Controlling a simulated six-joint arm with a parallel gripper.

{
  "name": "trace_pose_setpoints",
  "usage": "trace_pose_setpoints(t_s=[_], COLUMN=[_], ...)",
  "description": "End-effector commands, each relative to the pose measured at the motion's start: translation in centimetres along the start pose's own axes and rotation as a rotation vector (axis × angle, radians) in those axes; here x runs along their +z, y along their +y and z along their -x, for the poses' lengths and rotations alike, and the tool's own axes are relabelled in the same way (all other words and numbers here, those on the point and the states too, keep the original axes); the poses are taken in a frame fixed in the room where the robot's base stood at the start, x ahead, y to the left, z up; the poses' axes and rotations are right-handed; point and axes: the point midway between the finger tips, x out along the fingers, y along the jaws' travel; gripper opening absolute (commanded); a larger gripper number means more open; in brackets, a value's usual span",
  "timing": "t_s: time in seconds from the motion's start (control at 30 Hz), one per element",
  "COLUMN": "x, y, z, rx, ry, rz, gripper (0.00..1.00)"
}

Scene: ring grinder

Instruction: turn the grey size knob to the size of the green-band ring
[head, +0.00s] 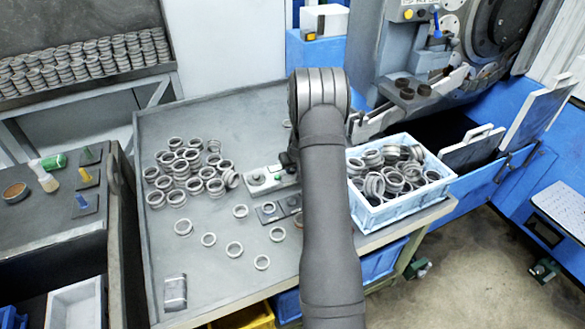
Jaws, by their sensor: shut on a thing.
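My arm reaches up the middle of the head view and hides the part of the table behind it. My gripper is hidden behind the arm, so its fingers and whatever is between them do not show. A light grey panel block (265,181) with a small green spot lies on the table just left of the arm, partly covered by it. No grey size knob can be made out; it may be behind the arm. Many grey metal rings (187,170) lie in a heap on the left of the table, with several loose ones (234,249) nearer. No green band can be made out on any ring.
A white crate (385,214) of rings stands right of the arm. Small dark plates (268,212) lie below the panel block. The grinder (455,50) is at the back right. A side bench (40,225) stands left. The table's front left is mostly clear.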

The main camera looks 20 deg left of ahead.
Motion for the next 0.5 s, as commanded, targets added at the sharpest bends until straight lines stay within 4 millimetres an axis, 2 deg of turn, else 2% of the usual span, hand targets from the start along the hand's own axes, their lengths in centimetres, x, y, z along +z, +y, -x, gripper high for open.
trace_pose_setpoints(t_s=[0.5], x=[0.11], y=[-0.35], z=[-0.08], rx=[0.147], ry=[-0.005], rz=[-0.348], gripper=[0.0])
